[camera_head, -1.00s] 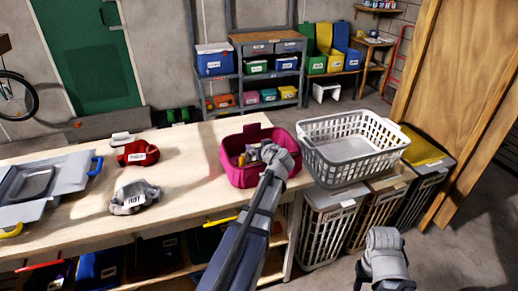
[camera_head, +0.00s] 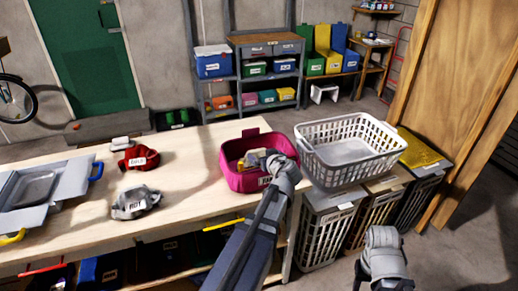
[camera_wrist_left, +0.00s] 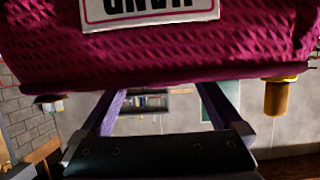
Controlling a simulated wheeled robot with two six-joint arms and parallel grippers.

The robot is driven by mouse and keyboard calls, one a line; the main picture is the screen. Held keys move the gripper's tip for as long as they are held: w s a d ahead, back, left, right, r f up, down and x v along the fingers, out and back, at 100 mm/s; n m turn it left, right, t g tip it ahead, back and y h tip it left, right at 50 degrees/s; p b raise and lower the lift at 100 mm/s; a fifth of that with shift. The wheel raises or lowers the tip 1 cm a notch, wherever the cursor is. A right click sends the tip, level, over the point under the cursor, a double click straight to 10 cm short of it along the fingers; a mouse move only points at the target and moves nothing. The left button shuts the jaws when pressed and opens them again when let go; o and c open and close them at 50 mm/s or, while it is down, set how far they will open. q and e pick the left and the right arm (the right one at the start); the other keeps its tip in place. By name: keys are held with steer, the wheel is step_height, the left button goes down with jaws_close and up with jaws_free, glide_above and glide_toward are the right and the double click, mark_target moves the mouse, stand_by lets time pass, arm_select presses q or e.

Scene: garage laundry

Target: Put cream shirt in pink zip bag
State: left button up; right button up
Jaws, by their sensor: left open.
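The pink zip bag (camera_head: 236,178) stands open on the wooden table, near its right end. Its magenta mesh wall with a white label (camera_wrist_left: 150,12) fills the top of the left wrist view. Small yellow and pale shapes (camera_head: 250,160) show inside the bag; I cannot tell whether they are the cream shirt, and no other cream shirt is clear. My left gripper (camera_head: 268,158) is at the bag's right side, over its rim; its spread fingers (camera_wrist_left: 158,105) are open and hold nothing visible. My right arm's end (camera_head: 384,255) is low at the right, its fingers hidden.
A white laundry basket (camera_head: 345,172) stands right of the bag, on labelled hampers (camera_head: 322,235). A red bundle (camera_head: 138,158) and a grey bundle (camera_head: 135,203) lie left on the table (camera_head: 190,170). A grey open case (camera_head: 70,180) is at the far left.

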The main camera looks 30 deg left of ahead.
arm_select(q)
steer(key=p+v, duration=0.1)
steer(key=v, duration=0.4)
steer(key=shift+s+d+r+p, duration=0.15)
steer(key=shift+s+d+p, duration=0.05)
steer(key=shift+d+p, duration=0.1)
